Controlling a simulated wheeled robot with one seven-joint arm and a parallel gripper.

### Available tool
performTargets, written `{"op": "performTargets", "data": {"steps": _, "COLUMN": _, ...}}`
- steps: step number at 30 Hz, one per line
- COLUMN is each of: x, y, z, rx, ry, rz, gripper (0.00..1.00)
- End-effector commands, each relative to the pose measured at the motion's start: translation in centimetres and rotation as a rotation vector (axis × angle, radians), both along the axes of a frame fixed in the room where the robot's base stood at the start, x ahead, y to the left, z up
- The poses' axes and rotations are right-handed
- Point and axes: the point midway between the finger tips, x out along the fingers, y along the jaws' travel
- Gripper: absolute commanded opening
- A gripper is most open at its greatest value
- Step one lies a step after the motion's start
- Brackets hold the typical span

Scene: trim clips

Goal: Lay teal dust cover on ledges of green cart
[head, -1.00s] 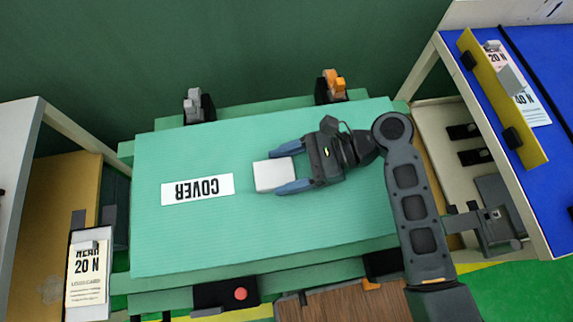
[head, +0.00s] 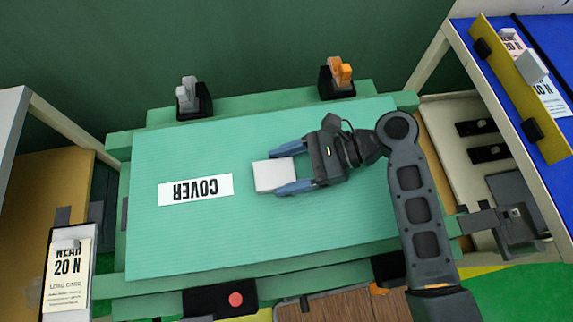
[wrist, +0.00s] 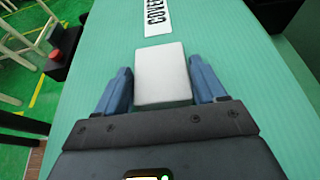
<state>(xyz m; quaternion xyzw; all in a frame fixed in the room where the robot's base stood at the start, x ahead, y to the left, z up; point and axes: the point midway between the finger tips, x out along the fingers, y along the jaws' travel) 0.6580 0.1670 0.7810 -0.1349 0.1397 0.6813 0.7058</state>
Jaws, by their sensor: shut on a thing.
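The teal dust cover (head: 300,235) is a flat ribbed sheet with a white COVER label (head: 196,189). It spans most of the green cart (head: 250,107), whose rims show behind, at the left and in front. From above I cannot tell whether it rests on the ledges or hangs just over them. My gripper (head: 282,175) is shut on the white block handle (head: 268,176) at the cover's middle. In the wrist view the blue fingers flank the white block (wrist: 162,75), and the label (wrist: 157,17) lies beyond it.
Grey (head: 187,97) and orange (head: 340,74) clips stand on black blocks at the cart's back edge. A black box with a red button (head: 236,299) is in front. A load card (head: 67,275) is at left; a blue-topped bench (head: 510,60) is at right.

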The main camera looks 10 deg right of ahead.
Motion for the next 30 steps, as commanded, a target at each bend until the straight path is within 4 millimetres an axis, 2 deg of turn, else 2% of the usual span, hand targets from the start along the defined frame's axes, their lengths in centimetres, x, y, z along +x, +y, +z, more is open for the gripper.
{"op": "performTargets", "data": {"steps": 19, "x": 0.0, "y": 0.0, "z": -1.0, "rx": 0.001, "ry": -0.001, "rz": 0.000, "gripper": 0.26}}
{"op": "performTargets", "data": {"steps": 20, "x": 0.0, "y": 0.0, "z": -1.0, "rx": 0.001, "ry": -0.001, "rz": -0.001, "gripper": 0.73}}
{"op": "performTargets", "data": {"steps": 28, "x": 0.0, "y": 0.0, "z": -1.0, "rx": 0.000, "ry": -0.001, "rz": 0.000, "gripper": 0.99}}
{"op": "performTargets", "data": {"steps": 30, "x": 0.0, "y": 0.0, "z": -1.0, "rx": 0.000, "ry": 0.000, "rz": 0.000, "gripper": 1.00}}
